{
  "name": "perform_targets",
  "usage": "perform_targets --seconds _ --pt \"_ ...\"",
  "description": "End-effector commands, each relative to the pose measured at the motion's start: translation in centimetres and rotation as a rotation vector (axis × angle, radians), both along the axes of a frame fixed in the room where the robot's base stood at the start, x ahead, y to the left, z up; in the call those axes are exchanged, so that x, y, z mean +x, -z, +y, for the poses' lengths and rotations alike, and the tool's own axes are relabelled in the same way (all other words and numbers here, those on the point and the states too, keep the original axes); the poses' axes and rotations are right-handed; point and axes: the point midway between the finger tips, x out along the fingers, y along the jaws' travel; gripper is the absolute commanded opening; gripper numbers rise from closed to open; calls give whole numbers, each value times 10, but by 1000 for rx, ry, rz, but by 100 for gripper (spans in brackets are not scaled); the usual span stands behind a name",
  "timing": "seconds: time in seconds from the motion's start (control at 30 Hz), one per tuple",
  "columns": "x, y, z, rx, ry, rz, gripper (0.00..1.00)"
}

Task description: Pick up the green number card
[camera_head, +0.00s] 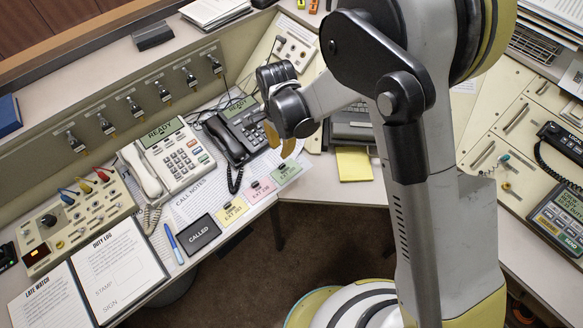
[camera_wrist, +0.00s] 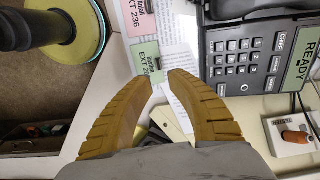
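The green number card (camera_head: 287,172) lies near the front edge of the console desk, at the right end of a row of cards, with a small dark clip or tab on it. In the wrist view the green card (camera_wrist: 146,58) lies just beyond my fingertips, partly covered by the left finger. My gripper (camera_head: 281,142) is above the desk near the card, its tan fingers pointing down. In the wrist view my gripper (camera_wrist: 160,78) is open, with a gap between the fingertips and nothing held. I cannot tell the exact height above the card.
A pink card (camera_head: 261,190) and a yellow card (camera_head: 232,210) lie left of the green one. A black desk phone (camera_head: 236,132) stands behind. A yellow note pad (camera_head: 353,164) lies to the right. The desk's front edge is close, with open floor (camera_head: 300,240) below.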

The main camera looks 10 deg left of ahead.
Motion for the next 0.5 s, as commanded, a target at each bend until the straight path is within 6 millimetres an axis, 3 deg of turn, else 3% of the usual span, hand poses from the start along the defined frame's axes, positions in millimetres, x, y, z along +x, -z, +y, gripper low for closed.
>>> perform_targets --seconds 0.1,0.37,0.5 --pt "0 25 0 1 0 -1 21" --pt "-1 49 -1 1 -1 -1 21" --pt "-3 73 -2 1 -1 -1 21"
